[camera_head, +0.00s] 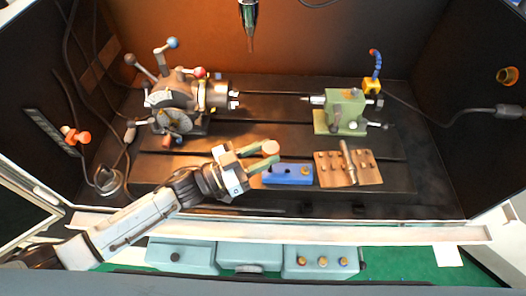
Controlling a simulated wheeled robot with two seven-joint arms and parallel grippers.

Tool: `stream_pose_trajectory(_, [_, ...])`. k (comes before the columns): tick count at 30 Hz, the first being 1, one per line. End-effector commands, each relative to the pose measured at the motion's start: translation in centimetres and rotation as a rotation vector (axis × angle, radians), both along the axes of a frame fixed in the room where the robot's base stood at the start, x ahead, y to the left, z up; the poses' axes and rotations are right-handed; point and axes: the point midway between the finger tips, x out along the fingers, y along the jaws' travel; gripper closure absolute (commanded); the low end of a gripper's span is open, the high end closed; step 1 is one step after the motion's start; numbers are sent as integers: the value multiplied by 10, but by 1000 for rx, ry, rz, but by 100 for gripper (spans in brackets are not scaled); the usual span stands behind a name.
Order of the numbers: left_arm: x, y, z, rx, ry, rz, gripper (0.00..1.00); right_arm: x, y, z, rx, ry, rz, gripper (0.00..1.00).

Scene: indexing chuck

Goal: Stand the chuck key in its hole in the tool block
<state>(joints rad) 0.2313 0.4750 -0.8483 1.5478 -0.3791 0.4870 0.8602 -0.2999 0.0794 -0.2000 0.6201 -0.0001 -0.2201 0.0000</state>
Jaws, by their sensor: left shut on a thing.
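My left gripper (262,157) reaches in from the lower left and is shut on a small piece with a round tan end (271,147). It seems to be the chuck key; most of it is hidden by the green fingers. The gripper is just left of and above the blue block (288,174) in the picture. I cannot tell its height over the bed. The blue block, which seems to be the tool block, has small openings and a brass-coloured spot at its right end. My right gripper is not in view.
A brown plate (328,178) with several pegs and an upright grey rod stands right of the blue block. The chuck head (182,98) with levers is at the back left, and a green tailstock (345,112) at the back right. A spindle (248,20) hangs above.

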Motion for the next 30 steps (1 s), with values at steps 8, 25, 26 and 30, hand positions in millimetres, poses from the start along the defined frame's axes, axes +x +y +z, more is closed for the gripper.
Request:
stream_pose_trajectory(8, [0, 0, -1, -1, 0, 0, 41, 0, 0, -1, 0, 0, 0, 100])
stream_pose_trajectory(25, [-19, 38, -8, 4, 2, 1, 41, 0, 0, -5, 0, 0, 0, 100])
stream_pose_trajectory(26, [-22, 44, -9, 4, 3, 2, 41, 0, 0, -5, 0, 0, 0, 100])
stream_pose_trajectory(30, [-37, 73, -13, 2, 2, 0, 41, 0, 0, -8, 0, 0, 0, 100])
